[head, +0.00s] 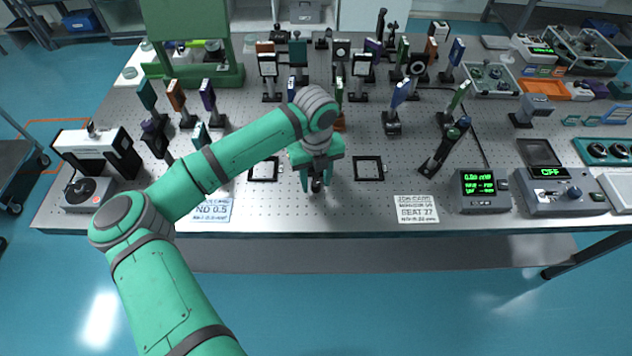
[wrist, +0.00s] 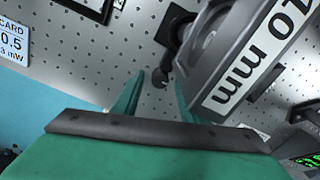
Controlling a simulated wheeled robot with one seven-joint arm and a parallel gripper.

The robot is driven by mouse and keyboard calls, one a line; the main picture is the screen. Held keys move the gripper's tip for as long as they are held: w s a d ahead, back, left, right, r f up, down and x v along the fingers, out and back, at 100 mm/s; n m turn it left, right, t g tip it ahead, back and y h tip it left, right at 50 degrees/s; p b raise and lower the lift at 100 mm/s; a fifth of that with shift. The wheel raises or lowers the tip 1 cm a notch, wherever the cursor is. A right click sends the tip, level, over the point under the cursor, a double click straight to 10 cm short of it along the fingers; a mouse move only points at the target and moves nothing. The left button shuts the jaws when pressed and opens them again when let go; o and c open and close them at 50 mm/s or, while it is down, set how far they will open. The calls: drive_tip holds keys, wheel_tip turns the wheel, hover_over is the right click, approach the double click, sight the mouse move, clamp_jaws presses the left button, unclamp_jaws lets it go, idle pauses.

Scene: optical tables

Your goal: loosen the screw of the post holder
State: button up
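My gripper (head: 317,181) points down over the front middle of the table, with its two green fingers apart. In the wrist view the fingers (wrist: 157,92) also stand apart. A small dark knob (wrist: 160,79), apparently the post holder's screw, shows near the fingertips, in line with the gap. I cannot tell whether either finger touches it. Behind it is a black post holder or its base (wrist: 175,25), partly hidden by a grey part (wrist: 215,45) with a white "mm" label. In the head view my gripper and wrist hide most of this holder.
Black square frames lie left (head: 264,170) and right (head: 369,168) of my gripper. Label cards lie at the front left (head: 213,210) and front right (head: 417,209). Several mounted optics stand behind. A power meter (head: 483,190) is at the right. The perforated tabletop (head: 340,212) in front is clear.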

drive_tip(key=shift+f, duration=0.65)
clamp_jaws()
drive_tip(key=shift+m, duration=3)
unclamp_jaws()
